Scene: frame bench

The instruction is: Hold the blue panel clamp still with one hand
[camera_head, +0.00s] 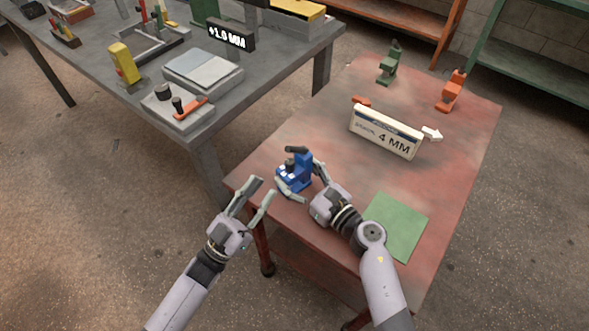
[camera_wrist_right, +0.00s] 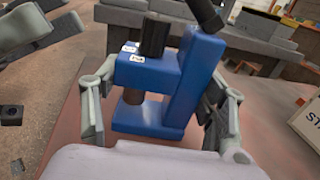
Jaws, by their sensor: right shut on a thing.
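The blue panel clamp (camera_head: 295,176) stands upright near the left corner of the red table (camera_head: 330,107). It has a black handle on top and a dark screw. My right gripper (camera_head: 303,180) is shut on the clamp, with a finger on either side of it. In the right wrist view the clamp (camera_wrist_right: 168,85) fills the middle, between the two grey fingers. My left gripper (camera_head: 257,194) is open and empty, to the left of the clamp and apart from it, off the table's left edge.
A grey bench (camera_head: 275,50) with several tools stands at the left.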

